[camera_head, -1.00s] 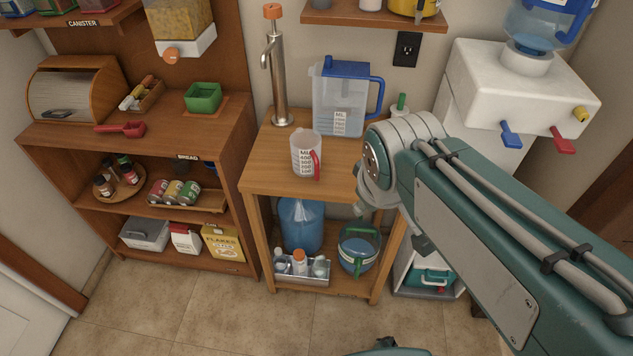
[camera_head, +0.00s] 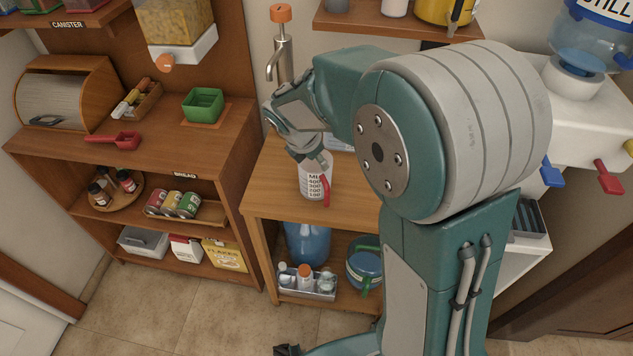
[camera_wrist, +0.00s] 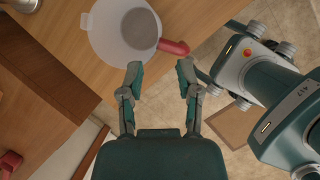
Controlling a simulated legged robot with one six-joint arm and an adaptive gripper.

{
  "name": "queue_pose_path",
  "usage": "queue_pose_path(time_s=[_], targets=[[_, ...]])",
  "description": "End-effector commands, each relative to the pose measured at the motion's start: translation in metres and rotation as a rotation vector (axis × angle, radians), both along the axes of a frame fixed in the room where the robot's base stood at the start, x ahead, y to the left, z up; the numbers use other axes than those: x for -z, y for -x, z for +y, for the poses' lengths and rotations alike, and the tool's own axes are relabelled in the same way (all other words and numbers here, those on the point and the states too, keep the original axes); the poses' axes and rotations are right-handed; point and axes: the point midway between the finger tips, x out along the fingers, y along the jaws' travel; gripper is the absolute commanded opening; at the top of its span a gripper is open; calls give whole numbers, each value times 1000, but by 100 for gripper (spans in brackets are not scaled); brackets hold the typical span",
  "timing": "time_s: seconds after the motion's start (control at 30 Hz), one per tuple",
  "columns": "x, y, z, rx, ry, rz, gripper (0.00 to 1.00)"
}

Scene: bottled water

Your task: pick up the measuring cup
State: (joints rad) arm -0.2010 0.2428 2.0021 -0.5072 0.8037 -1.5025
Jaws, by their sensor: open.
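The measuring cup (camera_head: 312,182) is clear with black markings and a red handle, and it stands upright on the small wooden stand's top (camera_head: 277,187). In the wrist view I see the cup (camera_wrist: 112,49) from above, with its red handle (camera_wrist: 174,47) pointing right. My gripper (camera_wrist: 160,68) is open and empty there, its fingertips just short of the handle, which lies ahead of the gap. In the head view my gripper (camera_head: 312,160) is over the cup and hides its upper part. I cannot tell whether they touch.
The pitcher behind the cup is mostly hidden by my arm. A steel pump dispenser (camera_head: 284,62) stands at the back of the stand. A shelf unit (camera_head: 210,150) stands left. A blue jug (camera_head: 308,243) and a bottle tray (camera_head: 307,290) are on the lower shelf.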

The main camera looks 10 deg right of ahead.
Motion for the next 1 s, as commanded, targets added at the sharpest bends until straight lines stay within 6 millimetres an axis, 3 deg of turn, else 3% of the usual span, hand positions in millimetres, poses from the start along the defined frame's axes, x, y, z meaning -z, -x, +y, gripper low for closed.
queue_pose_path(time_s=[0.17, 0.4, 0.63, 0.8, 1.0], targets=[[13, -6, -1, -45, 18, 21, 44], [49, -14, -14, -43, 18, 21, 44], [67, -18, -20, -41, 17, 20, 44], [92, -24, -29, -41, 17, 21, 44], [105, -27, -33, -40, 15, 17, 44]])
